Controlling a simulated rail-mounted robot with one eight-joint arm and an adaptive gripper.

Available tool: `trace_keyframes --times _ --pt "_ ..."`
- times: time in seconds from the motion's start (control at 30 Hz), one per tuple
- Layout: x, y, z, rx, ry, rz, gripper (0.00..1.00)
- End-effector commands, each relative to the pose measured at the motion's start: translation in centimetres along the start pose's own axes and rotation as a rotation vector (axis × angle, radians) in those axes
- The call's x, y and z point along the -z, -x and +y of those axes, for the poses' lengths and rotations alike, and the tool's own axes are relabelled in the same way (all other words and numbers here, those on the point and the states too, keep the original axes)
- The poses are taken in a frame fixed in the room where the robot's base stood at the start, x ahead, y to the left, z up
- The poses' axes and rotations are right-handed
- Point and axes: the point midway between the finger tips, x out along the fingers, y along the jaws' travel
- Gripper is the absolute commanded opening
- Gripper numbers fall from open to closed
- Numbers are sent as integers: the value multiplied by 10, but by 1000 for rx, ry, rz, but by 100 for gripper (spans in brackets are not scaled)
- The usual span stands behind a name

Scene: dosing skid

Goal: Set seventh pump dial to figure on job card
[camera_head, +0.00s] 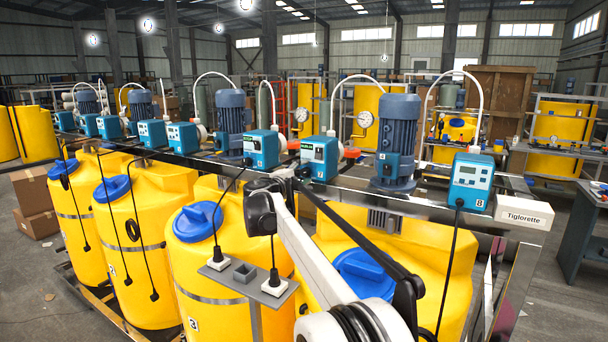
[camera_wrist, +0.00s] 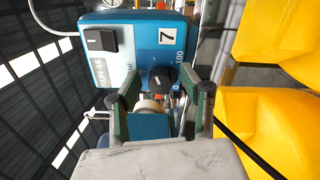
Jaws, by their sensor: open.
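The seventh pump (camera_head: 320,157) is a blue and white box on the rail in the head view, marked 7. In the wrist view the seventh pump (camera_wrist: 140,48) shows its face turned sideways, with a black dial knob (camera_wrist: 161,79) bearing a pale pointer line. Part of a printed scale shows beside the knob; its figures are mostly too small to read. My gripper (camera_wrist: 164,88) is open, its fingers on either side of the knob's lower part; I cannot tell whether they touch it. In the head view my arm reaches up close to this pump. No readable job card shows.
A black switch (camera_wrist: 101,40) sits on the same pump face. A blue motor (camera_head: 396,135) and pump 8 (camera_head: 470,181) stand to the right, another blue pump (camera_head: 262,149) to the left. Yellow tanks (camera_head: 205,277) stand below the rail. A sign (camera_head: 524,217) reads Tiglorette.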

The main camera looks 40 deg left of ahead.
Motion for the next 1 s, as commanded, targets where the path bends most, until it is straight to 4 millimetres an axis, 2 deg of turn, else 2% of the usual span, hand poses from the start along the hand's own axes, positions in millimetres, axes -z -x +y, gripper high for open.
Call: trace_keyframes --times 0.27,0.7,1.0 --pt "1 31 1 0 0 2 41" --pt "0 101 0 0 0 1 41" --pt "0 117 0 0 0 1 41"
